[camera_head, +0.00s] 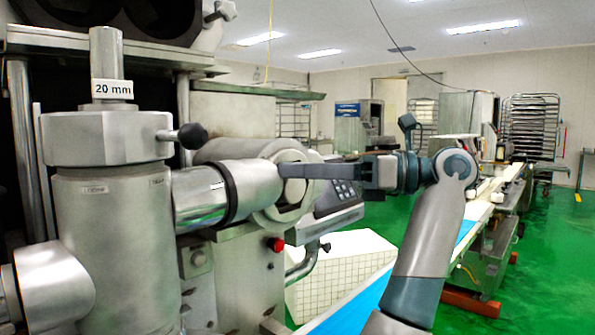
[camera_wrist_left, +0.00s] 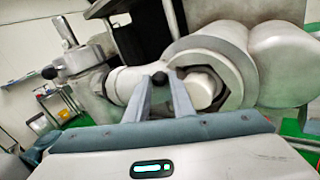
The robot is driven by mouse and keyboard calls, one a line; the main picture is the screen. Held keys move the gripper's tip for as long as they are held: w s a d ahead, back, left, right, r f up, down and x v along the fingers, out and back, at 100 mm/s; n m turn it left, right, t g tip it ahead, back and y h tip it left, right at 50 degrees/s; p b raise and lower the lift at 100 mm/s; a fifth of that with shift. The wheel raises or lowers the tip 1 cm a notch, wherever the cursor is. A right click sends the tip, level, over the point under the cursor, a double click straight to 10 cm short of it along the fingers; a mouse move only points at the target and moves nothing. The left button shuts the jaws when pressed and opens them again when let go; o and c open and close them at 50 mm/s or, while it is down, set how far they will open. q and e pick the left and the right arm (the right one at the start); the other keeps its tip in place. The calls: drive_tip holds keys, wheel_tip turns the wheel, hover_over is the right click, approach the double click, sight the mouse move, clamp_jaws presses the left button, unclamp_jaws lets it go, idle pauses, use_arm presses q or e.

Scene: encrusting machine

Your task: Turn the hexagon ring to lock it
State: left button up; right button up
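The six-sided metal ring (camera_head: 108,138) sits on top of the upright cylinder at the left, with a short lever ending in a black knob (camera_head: 190,136). My left gripper (camera_head: 285,171) comes from the right and points left. Its fingers cross in front of the round end of the horizontal cylinder, well to the right of that knob. In the left wrist view, the fingertips (camera_wrist_left: 161,76) are apart, with a black knob between them in the picture; contact cannot be told. A ring with a hexagonal inner edge (camera_wrist_left: 215,48) shows to their right. My right gripper is not in view.
The horizontal cylinder (camera_head: 210,196) joins the upright one. A control panel (camera_head: 338,197) and a red button (camera_head: 276,244) are close to my left gripper. A conveyor (camera_head: 480,215) runs along the right. Green floor lies open at the far right.

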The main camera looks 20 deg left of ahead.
use_arm(q)
clamp_jaws()
drive_tip(key=shift+s, duration=0.1)
drive_tip(key=shift+s+a+f+n+h, duration=0.15)
drive_tip(key=shift+f+n+h, duration=0.1)
drive_tip(key=shift+n+h, duration=0.25)
drive_tip(key=shift+o, duration=1.6)
unclamp_jaws()
